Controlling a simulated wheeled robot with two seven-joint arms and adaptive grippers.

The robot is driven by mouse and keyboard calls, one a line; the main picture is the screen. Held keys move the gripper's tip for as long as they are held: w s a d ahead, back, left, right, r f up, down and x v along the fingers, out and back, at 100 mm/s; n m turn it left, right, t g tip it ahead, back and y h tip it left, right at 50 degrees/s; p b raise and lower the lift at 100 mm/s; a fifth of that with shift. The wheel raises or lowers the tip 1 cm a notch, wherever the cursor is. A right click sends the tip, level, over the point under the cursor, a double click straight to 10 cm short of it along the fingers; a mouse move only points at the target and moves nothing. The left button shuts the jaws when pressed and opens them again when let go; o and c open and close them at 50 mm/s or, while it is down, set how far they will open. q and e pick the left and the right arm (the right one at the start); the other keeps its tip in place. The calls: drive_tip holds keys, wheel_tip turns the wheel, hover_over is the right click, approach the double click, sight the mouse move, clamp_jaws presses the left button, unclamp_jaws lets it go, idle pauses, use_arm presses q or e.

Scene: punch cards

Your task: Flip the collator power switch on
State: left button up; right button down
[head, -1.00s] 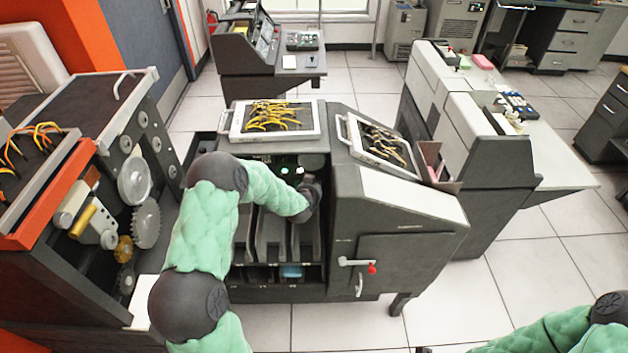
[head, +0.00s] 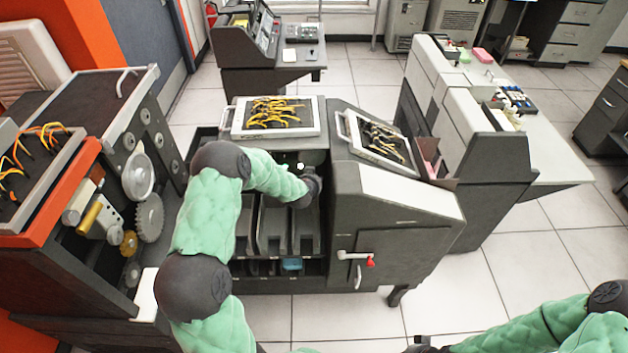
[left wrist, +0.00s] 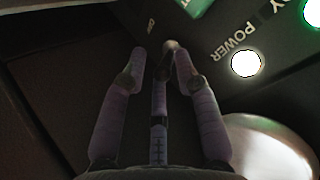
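The collator (head: 400,200) stands at the middle of the head view. My left arm reaches over its open front bay, and the left gripper's fingers are hidden there. In the left wrist view a dark panel carries the word POWER beside a glowing white round light (left wrist: 245,63). My left gripper (left wrist: 158,52) points at the panel left of that light, its two outer fingertips a little apart. A slim middle part and a small rounded tip lie between them. I cannot tell whether that tip is a switch or gripper.
A green light (left wrist: 313,12) glows at the wrist view's top right corner. Trays of yellow wires (head: 270,118) and dark wires (head: 380,143) lie on top of the collator. A machine with gears (head: 138,178) stands close on the left. The floor on the right is clear.

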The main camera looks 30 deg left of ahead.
use_arm(q)
drive_tip(key=shift+r, duration=0.15)
drive_tip(key=v, duration=1.2)
drive_tip(key=shift+w, duration=0.1)
idle(0.6)
